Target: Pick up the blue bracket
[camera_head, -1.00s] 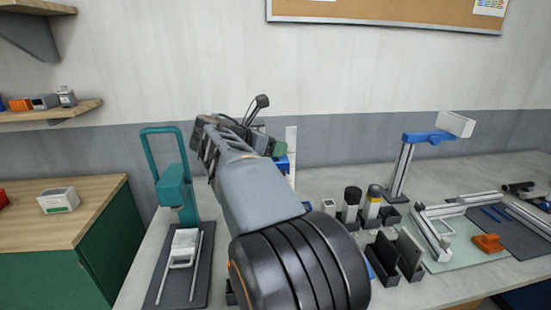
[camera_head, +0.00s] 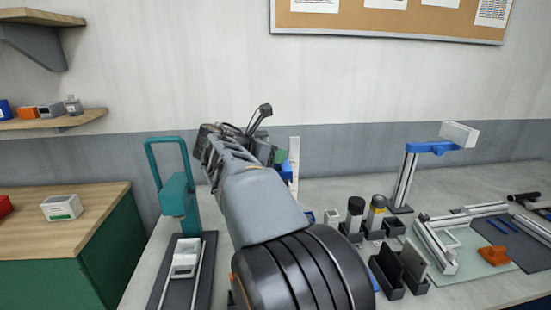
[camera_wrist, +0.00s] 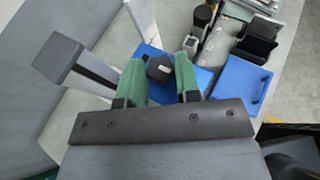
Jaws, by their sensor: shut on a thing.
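The blue bracket (camera_wrist: 200,82) shows in the wrist view as a blue plate behind and between my green fingers, with a dark knob-like part between them. My gripper (camera_wrist: 160,72) is shut on it, one finger on each side of the dark part. My own arm hides most of the gripper and the bracket there.
A second blue plate (camera_wrist: 240,88) lies to the right in the wrist view. A teal press (camera_head: 178,200) stands left of my arm. Black bins (camera_head: 398,268) and dark bottles (camera_head: 355,215) stand to the right. A blue-armed stand (camera_head: 405,180) rises behind them.

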